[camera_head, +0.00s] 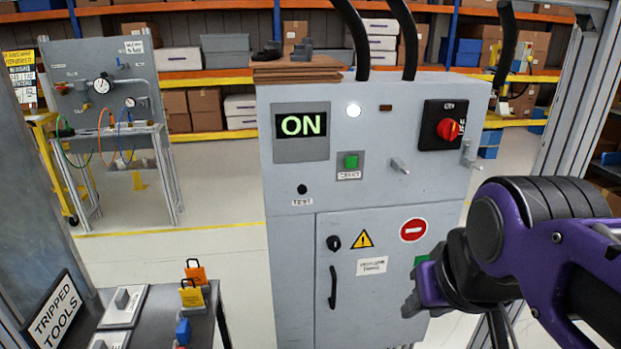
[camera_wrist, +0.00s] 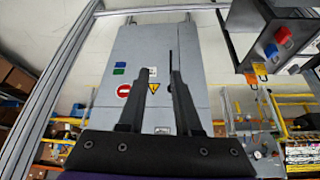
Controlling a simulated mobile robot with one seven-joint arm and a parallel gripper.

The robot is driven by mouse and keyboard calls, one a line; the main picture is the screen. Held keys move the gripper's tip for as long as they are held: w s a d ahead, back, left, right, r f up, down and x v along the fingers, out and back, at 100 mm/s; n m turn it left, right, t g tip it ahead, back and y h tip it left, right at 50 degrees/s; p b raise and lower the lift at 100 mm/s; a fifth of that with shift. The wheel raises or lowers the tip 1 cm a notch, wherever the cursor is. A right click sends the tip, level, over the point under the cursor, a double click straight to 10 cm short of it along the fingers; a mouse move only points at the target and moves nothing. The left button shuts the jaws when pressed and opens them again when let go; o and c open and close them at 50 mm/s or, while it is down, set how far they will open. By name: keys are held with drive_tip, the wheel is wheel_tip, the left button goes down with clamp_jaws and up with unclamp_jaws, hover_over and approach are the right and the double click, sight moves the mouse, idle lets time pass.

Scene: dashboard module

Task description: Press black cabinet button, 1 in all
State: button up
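The grey cabinet (camera_head: 300,260) stands in the middle of the head view. A small round black button (camera_head: 302,189) with a label under it that seems to read TEST is on its upper front, left side, below the lit ON display (camera_head: 301,125). My gripper (camera_head: 412,302) is low and to the right of the button, in front of the cabinet's lower door and well apart from the button. In the wrist view my gripper (camera_wrist: 158,58) has its two fingers apart with nothing between them. I cannot make out the black button in the wrist view.
A table with padlocks (camera_head: 193,292) stands at lower left. A metal frame post (camera_head: 574,90) rises at right.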

clamp_jaws()
idle(1.2)
